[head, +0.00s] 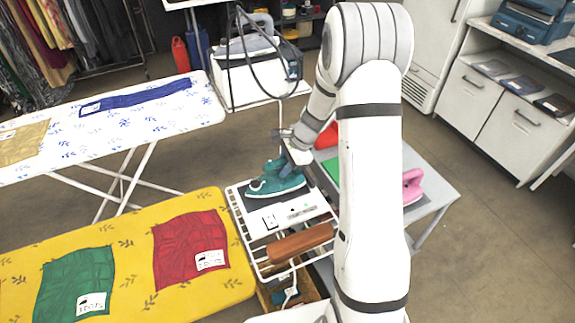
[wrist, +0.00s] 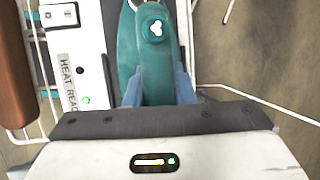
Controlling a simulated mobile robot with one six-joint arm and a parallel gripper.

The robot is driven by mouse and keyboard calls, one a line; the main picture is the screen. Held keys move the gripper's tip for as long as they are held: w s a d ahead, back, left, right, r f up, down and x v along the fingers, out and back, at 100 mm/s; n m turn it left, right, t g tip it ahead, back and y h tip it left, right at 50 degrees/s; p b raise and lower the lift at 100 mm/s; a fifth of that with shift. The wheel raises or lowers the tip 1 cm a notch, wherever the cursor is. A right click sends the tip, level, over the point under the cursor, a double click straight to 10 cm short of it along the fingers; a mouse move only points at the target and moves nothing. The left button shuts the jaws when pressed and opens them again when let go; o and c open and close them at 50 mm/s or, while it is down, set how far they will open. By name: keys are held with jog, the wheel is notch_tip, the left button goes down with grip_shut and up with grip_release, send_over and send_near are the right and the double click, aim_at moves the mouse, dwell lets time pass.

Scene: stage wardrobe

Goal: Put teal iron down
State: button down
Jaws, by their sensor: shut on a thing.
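The teal iron (head: 277,180) is at the top of a white wire rack cart (head: 236,203), over a dark pad. My gripper (head: 292,164) is shut on the iron from the right side in the head view. In the wrist view the teal iron (wrist: 152,60) lies between my gripper's two blue-grey fingers (wrist: 158,88). Whether the iron's sole touches the pad cannot be told. A white panel with a "HEAT READY" label (wrist: 70,80) and a green light lies beside the iron.
A brown roll (head: 300,242) lies on the cart. A yellow ironing board (head: 130,265) with red and green cloths stands at the left front, a white floral board (head: 110,120) behind. A pink iron (head: 412,186) sits on a grey table (head: 435,187) at right.

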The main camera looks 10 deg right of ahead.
jog(key=shift+f, duration=0.15)
jog(key=c, duration=1.2)
grip_release()
jog(key=shift+c, duration=0.2)
jog(key=v, duration=1.1)
jog(key=s+a+r+n+h, duration=0.2)
jog(key=s+a+r+n, duration=0.2)
jog(key=s+r+n, duration=0.45)
jog(key=s+d+r+n+t+h, duration=0.1)
jog(key=s+n, duration=0.6)
jog(key=s, duration=0.9)
jog(key=shift+r+t+h, duration=0.4)
jog(key=shift+r+h, duration=0.4)
jog(key=shift+h, duration=0.1)
